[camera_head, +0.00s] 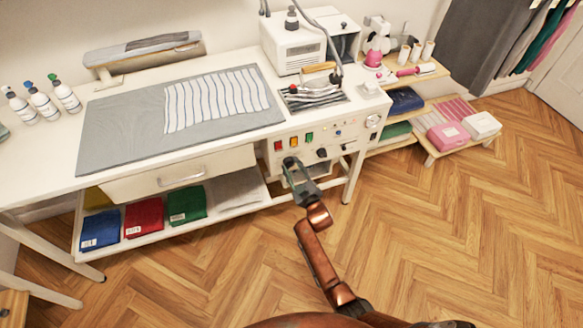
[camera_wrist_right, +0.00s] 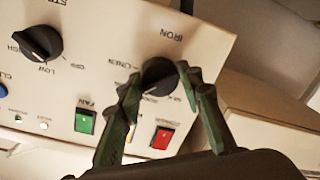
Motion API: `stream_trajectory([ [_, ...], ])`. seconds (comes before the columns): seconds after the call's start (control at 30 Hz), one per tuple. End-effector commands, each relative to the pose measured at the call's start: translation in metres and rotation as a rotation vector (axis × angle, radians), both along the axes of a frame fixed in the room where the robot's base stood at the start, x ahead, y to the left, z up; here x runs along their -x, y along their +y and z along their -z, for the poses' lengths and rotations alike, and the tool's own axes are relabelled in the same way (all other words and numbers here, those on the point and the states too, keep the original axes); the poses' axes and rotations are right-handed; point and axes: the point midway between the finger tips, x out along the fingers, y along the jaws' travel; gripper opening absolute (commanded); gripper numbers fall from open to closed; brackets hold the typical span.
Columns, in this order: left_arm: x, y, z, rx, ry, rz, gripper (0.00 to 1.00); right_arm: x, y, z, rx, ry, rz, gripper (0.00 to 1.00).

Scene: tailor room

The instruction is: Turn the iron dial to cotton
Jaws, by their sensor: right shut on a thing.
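The iron dial (camera_wrist_right: 158,74) is a black round knob under the upside-down word IRON on the cream control panel (camera_wrist_right: 90,60). My right gripper (camera_wrist_right: 159,73) has one green finger on each side of the knob and is shut on it. Several small setting words stand around the knob; LINEN is readable at its left, others are partly covered. A pale mark shows at the knob's lower left, but the exact setting is unclear. In the head view my right gripper (camera_head: 291,166) is at the panel's front and hides the dial. My left gripper is out of view.
A steam dial (camera_wrist_right: 41,43) sits beside it. A green switch (camera_wrist_right: 85,121) and red switch (camera_wrist_right: 162,137) are close to my fingers. In the head view an iron (camera_head: 318,91) rests above the panel, and striped cloth (camera_head: 215,98) lies on the grey mat (camera_head: 120,135). The floor in front is clear.

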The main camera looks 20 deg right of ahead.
Motion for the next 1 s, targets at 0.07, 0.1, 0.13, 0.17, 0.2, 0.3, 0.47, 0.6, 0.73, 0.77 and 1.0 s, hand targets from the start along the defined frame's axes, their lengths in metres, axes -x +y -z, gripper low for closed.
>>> stream_trajectory([
  [0.07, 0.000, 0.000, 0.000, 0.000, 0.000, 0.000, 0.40, -0.001, -0.002, -0.002, 0.002, -0.003, 0.003, 0.10],
  [0.1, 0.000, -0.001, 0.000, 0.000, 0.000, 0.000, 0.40, -0.001, -0.003, -0.002, 0.002, -0.003, 0.003, 0.37],
  [0.13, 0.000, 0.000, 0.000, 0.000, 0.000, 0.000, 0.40, -0.001, -0.003, -0.002, 0.002, -0.003, 0.003, 0.39],
  [0.17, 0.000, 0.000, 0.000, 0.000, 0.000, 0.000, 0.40, -0.001, -0.002, -0.002, 0.002, -0.003, 0.003, 0.41],
  [0.2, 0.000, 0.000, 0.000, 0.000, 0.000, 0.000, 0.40, -0.001, -0.002, -0.002, 0.002, -0.003, 0.002, 0.44],
  [0.3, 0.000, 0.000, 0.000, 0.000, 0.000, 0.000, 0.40, -0.001, -0.001, -0.001, 0.002, -0.001, 0.002, 0.50],
  [0.47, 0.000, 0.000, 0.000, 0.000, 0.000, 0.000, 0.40, 0.000, 0.000, -0.001, 0.001, -0.001, 0.001, 0.51],
  [0.6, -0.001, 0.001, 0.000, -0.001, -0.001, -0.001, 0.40, 0.001, -0.001, 0.000, 0.001, 0.000, 0.000, 0.51],
  [0.73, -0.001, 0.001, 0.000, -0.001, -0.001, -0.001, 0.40, 0.011, -0.002, 0.001, 0.002, 0.001, 0.001, 0.51],
  [0.77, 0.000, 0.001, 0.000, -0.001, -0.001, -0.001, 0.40, 0.015, -0.003, 0.001, 0.002, 0.002, 0.002, 0.51],
  [1.0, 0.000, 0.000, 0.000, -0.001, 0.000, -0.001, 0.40, 0.062, -0.007, -0.002, 0.003, 0.001, 0.002, 0.51],
])
